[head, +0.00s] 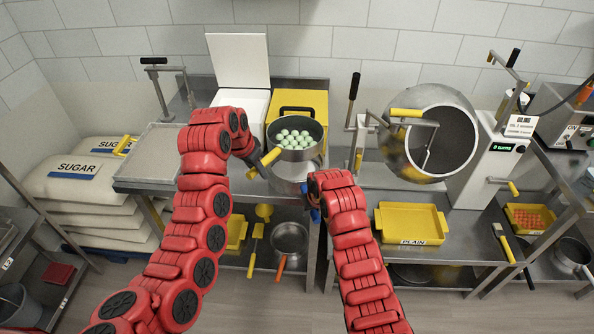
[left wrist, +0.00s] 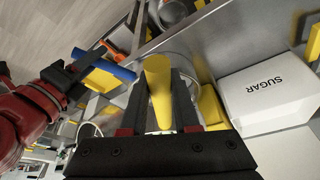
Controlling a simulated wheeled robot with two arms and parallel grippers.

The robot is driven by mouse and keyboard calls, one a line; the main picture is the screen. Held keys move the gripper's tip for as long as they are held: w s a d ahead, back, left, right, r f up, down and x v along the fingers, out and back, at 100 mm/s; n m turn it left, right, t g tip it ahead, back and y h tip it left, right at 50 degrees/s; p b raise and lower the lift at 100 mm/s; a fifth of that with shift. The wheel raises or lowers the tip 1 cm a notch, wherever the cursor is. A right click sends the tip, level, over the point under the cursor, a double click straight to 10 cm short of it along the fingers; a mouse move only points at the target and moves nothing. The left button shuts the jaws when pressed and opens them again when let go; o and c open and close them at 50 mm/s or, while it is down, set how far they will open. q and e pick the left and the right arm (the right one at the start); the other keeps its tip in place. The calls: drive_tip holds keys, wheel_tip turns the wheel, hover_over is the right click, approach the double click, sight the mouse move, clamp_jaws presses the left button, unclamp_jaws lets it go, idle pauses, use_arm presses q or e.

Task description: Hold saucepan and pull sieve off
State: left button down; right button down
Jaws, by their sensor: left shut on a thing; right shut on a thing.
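The sieve (head: 313,148) is a round, dark-rimmed vessel full of pale green balls (head: 292,137), in the middle of the head view. My left gripper (head: 259,167) is shut on its yellow handle (head: 271,156). The left wrist view shows that yellow handle (left wrist: 158,90) between the fingers. The steel saucepan (head: 287,172) shows just below the sieve; whether they touch I cannot tell. My right gripper (head: 314,203) is shut on a blue handle (head: 316,216), apparently the saucepan's. The blue handle also shows in the left wrist view (left wrist: 112,69). My right arm hides part of the saucepan.
A yellow box (head: 312,102) and a white bin (head: 252,106) stand close behind the sieve. A tilted steel drum (head: 447,140) stands to the right. A yellow tray (head: 412,222) lies on the right table. A grey tray (head: 150,157) is at left.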

idle(0.3)
drive_tip(key=c, duration=0.5)
unclamp_jaws()
drive_tip(key=shift+c, duration=0.2)
